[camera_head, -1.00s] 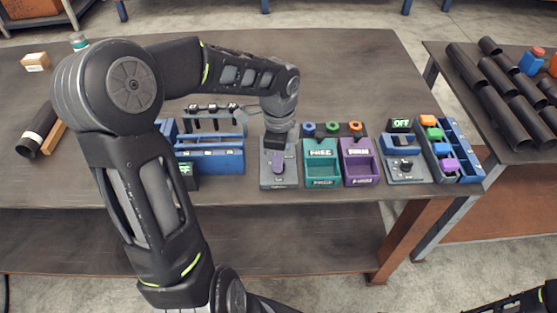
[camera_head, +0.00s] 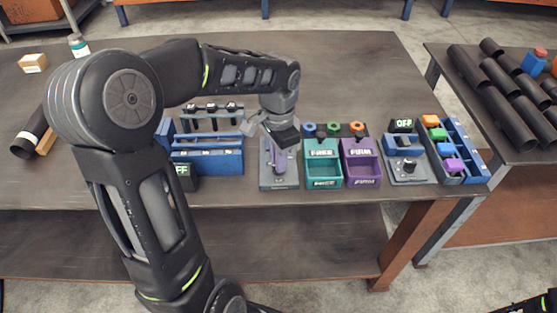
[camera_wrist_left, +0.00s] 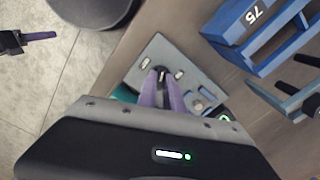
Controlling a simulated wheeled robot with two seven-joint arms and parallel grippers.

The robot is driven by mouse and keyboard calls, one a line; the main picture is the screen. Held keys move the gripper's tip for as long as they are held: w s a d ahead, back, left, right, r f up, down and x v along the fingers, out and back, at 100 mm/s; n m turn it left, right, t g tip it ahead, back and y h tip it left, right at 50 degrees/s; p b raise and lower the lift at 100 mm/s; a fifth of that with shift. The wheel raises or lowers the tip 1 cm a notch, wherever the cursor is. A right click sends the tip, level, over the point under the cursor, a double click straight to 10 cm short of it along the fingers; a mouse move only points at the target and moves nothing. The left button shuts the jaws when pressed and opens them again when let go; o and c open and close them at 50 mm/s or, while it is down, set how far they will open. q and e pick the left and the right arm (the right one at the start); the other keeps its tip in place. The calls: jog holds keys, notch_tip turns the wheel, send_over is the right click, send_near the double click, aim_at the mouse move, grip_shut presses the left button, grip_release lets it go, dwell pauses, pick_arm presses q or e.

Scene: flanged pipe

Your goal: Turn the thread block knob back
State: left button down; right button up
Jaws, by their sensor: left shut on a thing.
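The thread block (camera_head: 280,184) is a grey plate on the bench, left of the teal tray. Its dark knob (camera_wrist_left: 163,72) shows between the purple fingers of my left gripper (camera_wrist_left: 162,78) in the left wrist view. My left gripper (camera_head: 277,165) points down at the block in the head view and is shut on the knob. The fingers hide much of the knob. A small part of what seems my right gripper (camera_wrist_left: 38,36), with a purple finger, shows at the left edge of the wrist view; its opening cannot be made out.
A blue rack (camera_head: 215,163) stands left of the block, and the teal tray (camera_head: 323,180) and purple tray (camera_head: 362,179) stand close on its right. A grey switch box (camera_head: 405,168) with an OFF display is farther right.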

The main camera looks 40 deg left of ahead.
dwell(0.4)
pick_arm(q)
jog(key=c, duration=1.5)
grip_release()
notch_tip(320, 180, up, 8)
jog(key=shift+f, duration=0.1)
jog(key=shift+f, duration=0.1)
